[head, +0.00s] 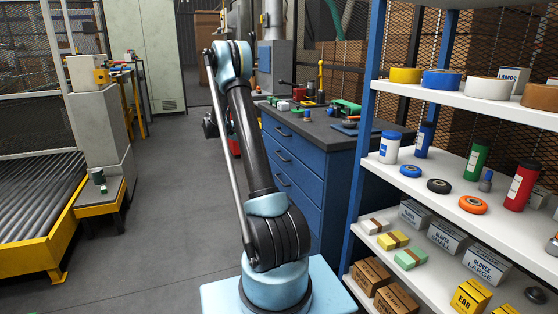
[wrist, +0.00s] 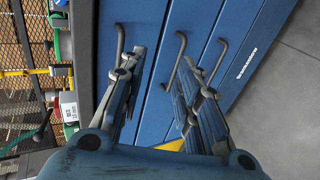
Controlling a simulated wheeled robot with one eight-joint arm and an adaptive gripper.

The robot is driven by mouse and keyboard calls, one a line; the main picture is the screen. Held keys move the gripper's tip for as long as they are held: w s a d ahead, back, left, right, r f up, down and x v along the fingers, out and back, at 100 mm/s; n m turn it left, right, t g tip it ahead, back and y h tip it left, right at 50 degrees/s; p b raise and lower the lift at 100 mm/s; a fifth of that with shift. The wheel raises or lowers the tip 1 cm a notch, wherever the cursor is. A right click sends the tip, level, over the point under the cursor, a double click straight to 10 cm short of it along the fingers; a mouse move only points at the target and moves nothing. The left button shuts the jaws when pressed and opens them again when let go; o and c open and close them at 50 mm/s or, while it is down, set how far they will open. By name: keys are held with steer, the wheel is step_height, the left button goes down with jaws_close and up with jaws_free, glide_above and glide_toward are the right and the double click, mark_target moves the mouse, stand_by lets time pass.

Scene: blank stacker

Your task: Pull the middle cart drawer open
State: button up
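The blue tool cart (head: 325,165) stands right of centre in the head view, its drawer fronts facing left and looking shut. In the wrist view the cart lies sideways, its top to the left. The middle drawer (wrist: 198,20) is the middle blue strip there, with a grey bar handle (wrist: 178,58). My gripper (wrist: 160,62) is open, with its fingers apart in front of the drawer fronts. The middle handle shows between the fingertips, closer to the right finger. I cannot tell whether they touch. In the head view my arm covers part of the cart's front.
Tools and small parts lie on the cart top (head: 325,128). A shelf rack (head: 365,150) with boxes, tape rolls and bottles stands close on the right. A yellow-framed roller conveyor (head: 40,215) is at the left. The grey floor (head: 165,190) between is clear.

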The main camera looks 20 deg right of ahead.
steer(key=w+f+h, duration=0.3)
steer(key=w+f, duration=0.6)
steer(key=f, duration=0.4)
steer(key=x, duration=1.7)
steer(key=shift+s+d+r, duration=0.2)
steer(key=shift+s, duration=0.15)
jaws_close()
